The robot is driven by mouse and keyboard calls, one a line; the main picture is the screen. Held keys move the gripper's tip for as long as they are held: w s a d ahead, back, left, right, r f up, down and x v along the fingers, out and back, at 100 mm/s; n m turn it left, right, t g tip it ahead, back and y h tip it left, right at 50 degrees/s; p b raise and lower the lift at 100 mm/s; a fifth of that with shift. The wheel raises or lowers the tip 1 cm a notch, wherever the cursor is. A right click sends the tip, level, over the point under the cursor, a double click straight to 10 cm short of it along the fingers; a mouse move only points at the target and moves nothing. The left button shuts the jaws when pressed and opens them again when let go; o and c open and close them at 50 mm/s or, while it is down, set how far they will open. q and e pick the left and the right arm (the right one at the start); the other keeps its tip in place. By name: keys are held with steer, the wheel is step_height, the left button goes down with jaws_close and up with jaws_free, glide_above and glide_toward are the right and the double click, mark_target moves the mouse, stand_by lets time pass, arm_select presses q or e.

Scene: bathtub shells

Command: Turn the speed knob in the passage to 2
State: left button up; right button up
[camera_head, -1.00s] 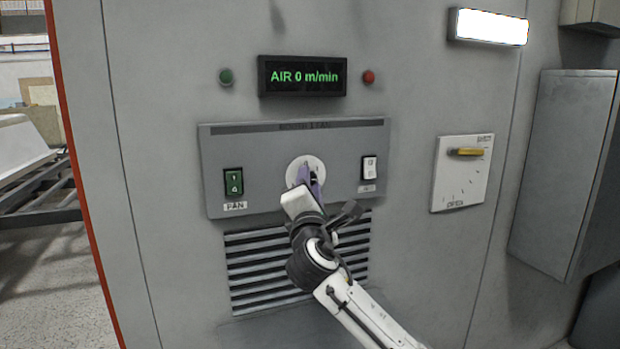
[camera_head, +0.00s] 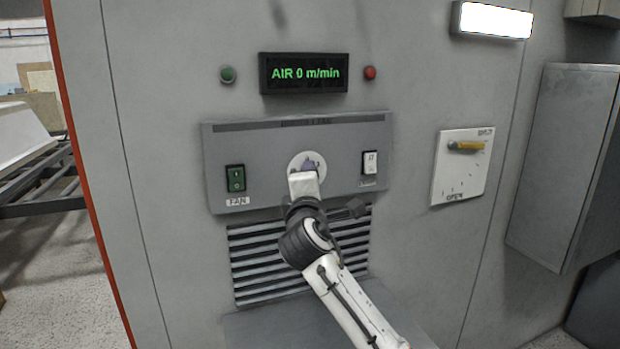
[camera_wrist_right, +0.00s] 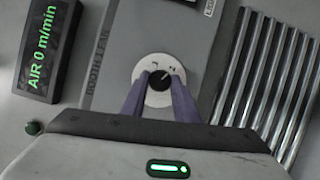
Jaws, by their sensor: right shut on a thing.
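The speed knob is a small dark knob (camera_wrist_right: 159,80) at the centre of a round white dial (camera_head: 294,160) on the grey control panel (camera_head: 340,150). My right gripper (camera_head: 308,166) is at the dial, its purple fingers on either side of the knob. In the right wrist view the fingers (camera_wrist_right: 160,88) are shut on the knob. The dial's marks are too small to read surely. The gripper hides most of the knob in the head view. The display (camera_head: 303,73) above reads "AIR 0 m/min". My left gripper is not in view.
A louvred vent (camera_head: 260,265) lies below.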

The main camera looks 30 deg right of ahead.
steer(key=o, duration=1.1)
steer(key=shift+d, duration=0.1)
steer(key=shift+c, duration=0.2)
steer(key=b+v, duration=0.1)
steer(key=v, duration=0.9)
steer(key=shift+s, duration=0.15)
